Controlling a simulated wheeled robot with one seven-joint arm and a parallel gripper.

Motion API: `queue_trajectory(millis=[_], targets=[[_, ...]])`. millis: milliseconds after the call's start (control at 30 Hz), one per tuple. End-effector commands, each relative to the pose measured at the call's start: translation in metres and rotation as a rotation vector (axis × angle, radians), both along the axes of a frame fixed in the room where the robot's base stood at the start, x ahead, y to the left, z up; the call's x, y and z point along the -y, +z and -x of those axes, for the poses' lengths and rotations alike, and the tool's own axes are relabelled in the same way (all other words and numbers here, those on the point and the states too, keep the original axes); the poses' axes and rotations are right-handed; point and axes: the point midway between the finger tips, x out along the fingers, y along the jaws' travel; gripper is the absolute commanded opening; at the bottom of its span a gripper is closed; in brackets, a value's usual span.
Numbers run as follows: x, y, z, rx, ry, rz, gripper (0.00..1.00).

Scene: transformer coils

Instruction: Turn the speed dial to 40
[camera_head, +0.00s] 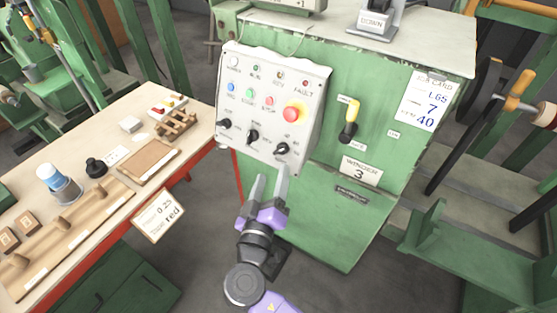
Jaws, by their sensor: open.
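A grey control panel (272,108) is mounted on the front of a green winder cabinet (370,150). Along its lower edge are three black knobs: a left one (225,124), a middle one (252,136) and a right one (282,149). Small markings surround the right knob, and one looks like 40; which knob is the speed dial is too small to read. My gripper (269,182) is open and empty, pointing up at the panel just below the right knob. Its fingers look apart from the knob, though depth is hard to judge. A white job card (423,101) shows LGS, 7 and 40.
A red emergency button (294,113) and several small buttons and lamps sit above the knobs. A workbench (100,120) with wooden parts stands left; a green stand (470,255) is at right.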

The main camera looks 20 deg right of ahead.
Motion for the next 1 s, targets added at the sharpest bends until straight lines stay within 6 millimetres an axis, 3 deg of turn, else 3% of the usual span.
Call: queue_trajectory(millis=[500,900,933,1000], targets=[[0.037,0.001,-0.056,0.002,0.002,-0.005,0.6],[0.042,0.0,-0.064,0.001,0.004,-0.005,0.6],[0.042,0.0,-0.064,0.001,0.004,-0.005,0.58],[0.042,0.0,-0.064,0.001,0.004,-0.005,0.44]])
